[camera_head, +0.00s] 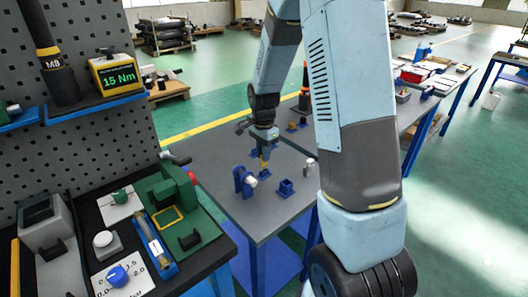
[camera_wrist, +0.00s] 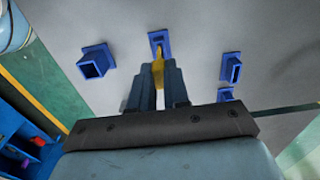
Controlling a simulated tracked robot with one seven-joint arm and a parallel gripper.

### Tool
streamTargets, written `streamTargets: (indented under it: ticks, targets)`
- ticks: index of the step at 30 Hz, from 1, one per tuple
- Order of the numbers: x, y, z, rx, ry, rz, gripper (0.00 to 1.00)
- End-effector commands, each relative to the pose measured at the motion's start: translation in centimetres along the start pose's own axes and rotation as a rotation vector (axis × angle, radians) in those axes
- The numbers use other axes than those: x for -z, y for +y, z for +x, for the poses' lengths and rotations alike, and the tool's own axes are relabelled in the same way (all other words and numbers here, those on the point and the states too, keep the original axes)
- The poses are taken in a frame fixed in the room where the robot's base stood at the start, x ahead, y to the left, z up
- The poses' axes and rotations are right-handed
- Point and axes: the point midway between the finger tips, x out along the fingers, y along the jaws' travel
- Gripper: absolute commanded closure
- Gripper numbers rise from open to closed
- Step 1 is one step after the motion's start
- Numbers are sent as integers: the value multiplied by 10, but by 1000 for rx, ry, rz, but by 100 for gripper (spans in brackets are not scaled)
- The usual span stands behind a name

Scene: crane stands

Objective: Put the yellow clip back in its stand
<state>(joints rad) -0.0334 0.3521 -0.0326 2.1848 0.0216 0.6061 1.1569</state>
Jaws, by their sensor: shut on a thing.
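The yellow clip (camera_head: 264,166) hangs point down below my gripper (camera_head: 266,150) over the grey table. In the wrist view my gripper (camera_wrist: 158,88) is shut on the yellow clip (camera_wrist: 158,72), with one finger on each side of it. A small blue stand (camera_head: 264,175) is directly under the clip's lower end. In the wrist view this blue stand (camera_wrist: 157,38) shows just beyond the clip's tip and lines up with it. I cannot tell whether the tip is inside the stand's opening or just above it.
A square blue holder (camera_head: 286,188) and a blue holder with a white-ended part (camera_head: 243,181) stand nearby on the grey table (camera_head: 225,160). The wrist view shows further blue stands at right (camera_wrist: 231,68). A tool bench (camera_head: 205,255) is at the front left.

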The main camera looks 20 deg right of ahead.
Motion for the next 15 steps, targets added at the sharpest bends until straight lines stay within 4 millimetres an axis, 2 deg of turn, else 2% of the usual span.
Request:
streamTargets:
  ticks: [15]
  targets:
    - [0, 0, 17, 0, 0, 0, 100]
